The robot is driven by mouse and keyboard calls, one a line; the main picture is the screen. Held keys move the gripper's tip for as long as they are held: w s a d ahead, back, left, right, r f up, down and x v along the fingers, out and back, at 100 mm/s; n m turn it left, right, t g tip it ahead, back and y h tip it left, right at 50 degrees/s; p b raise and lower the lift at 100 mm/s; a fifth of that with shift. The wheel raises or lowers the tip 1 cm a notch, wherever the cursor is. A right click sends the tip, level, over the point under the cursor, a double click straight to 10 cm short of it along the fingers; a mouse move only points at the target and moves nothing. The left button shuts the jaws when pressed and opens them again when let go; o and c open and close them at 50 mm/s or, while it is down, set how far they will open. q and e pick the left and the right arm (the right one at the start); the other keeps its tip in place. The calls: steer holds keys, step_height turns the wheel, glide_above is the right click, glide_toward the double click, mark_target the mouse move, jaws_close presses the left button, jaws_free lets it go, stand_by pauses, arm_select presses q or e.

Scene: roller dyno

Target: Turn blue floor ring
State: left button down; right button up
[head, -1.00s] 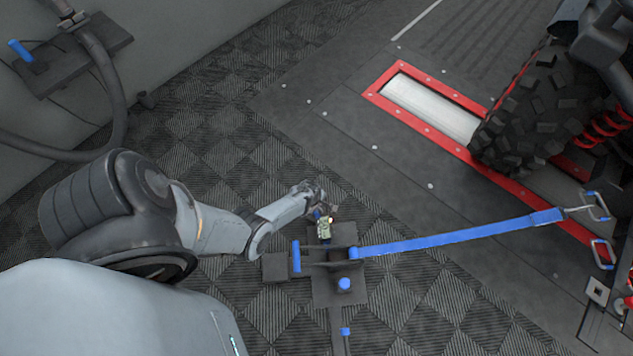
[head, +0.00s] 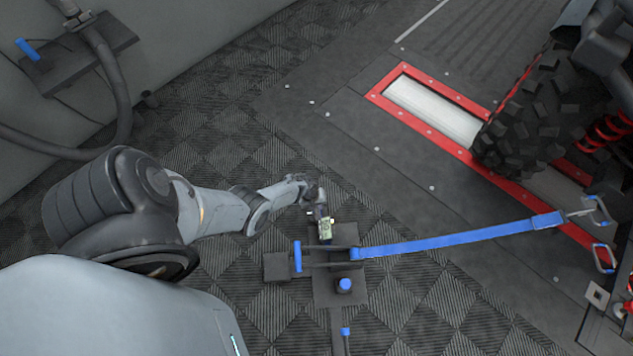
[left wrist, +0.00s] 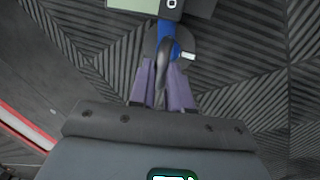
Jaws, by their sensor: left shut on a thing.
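In the left wrist view, the blue floor ring (left wrist: 168,44) shows as a blue piece with a grey curved bar, close beyond my fingers. My left gripper (left wrist: 163,85) is shut on it, with the bar between its two purple finger pads. In the head view my left gripper (head: 321,208) reaches down just behind a small device with a pale green screen (head: 326,229), and the ring is hidden there. The device also shows at the top of the left wrist view (left wrist: 140,5). My right gripper is not in view.
A dark floor fixture (head: 340,290) with a blue handle (head: 297,256) and blue knob (head: 344,285) stands just in front. A blue strap (head: 450,240) runs taut to the right towards the vehicle. A red-framed roller (head: 430,108) and tyre (head: 530,125) lie at upper right.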

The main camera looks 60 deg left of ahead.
arm_select(q)
steer(key=shift+m, duration=0.3)
steer(key=c, duration=1.1)
jaws_free()
step_height(320, 180, up, 11)
steer(key=s+p, duration=0.2)
steer(key=p, duration=0.8)
steer(key=shift+a+f, duration=0.2)
steer(key=shift+a, duration=0.25)
